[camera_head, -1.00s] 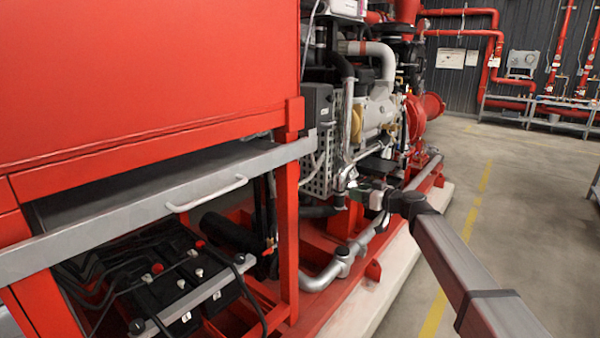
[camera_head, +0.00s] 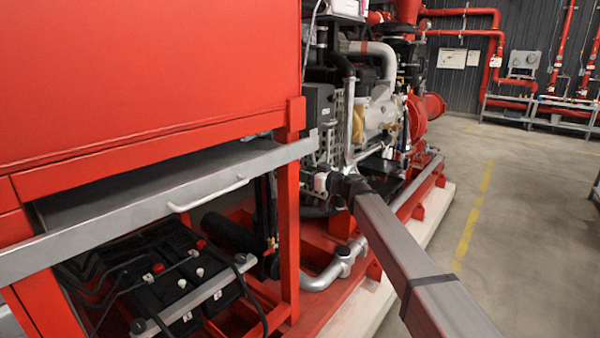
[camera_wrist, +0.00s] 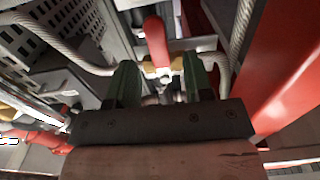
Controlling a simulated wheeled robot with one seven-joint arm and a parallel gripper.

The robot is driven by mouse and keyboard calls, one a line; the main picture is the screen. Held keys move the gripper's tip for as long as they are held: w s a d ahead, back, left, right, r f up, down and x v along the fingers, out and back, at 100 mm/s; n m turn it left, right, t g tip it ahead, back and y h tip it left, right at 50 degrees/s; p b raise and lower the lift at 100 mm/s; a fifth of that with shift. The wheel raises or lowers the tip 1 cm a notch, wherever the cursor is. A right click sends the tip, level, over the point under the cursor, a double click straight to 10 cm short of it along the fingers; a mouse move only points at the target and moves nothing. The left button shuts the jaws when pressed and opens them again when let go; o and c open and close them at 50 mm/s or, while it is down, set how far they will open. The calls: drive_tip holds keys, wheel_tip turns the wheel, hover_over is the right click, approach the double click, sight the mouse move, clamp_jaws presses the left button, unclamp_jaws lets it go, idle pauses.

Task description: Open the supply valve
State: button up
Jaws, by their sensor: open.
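In the wrist view a valve with a red lever handle (camera_wrist: 156,45) and brass-coloured body parts (camera_wrist: 178,63) sits straight ahead, just beyond my fingertips. My gripper (camera_wrist: 157,84) is open, with its two green fingers apart, one on each side of the lever's line. The lever appears to lie between and past the fingertips; I cannot tell whether they touch it. In the head view my gripper (camera_head: 318,181) reaches in beside the red frame post, next to the engine. The valve cannot be made out in the head view.
A red frame post (camera_head: 287,230) stands just left of my gripper. Grey braided hoses (camera_wrist: 240,35) run close on both sides of the valve. Batteries (camera_head: 180,285) lie under the grey tray (camera_head: 130,195). The floor (camera_head: 520,220) on the right is clear.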

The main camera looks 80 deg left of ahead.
drive_tip(key=x, duration=0.3)
drive_tip(key=shift+a, duration=0.15)
clamp_jaws()
drive_tip(key=n, duration=0.3)
drive_tip(key=w+a+n, duration=0.1)
drive_tip(key=shift+r+n, duration=0.15)
drive_tip(key=shift+n, duration=0.15)
unclamp_jaws()
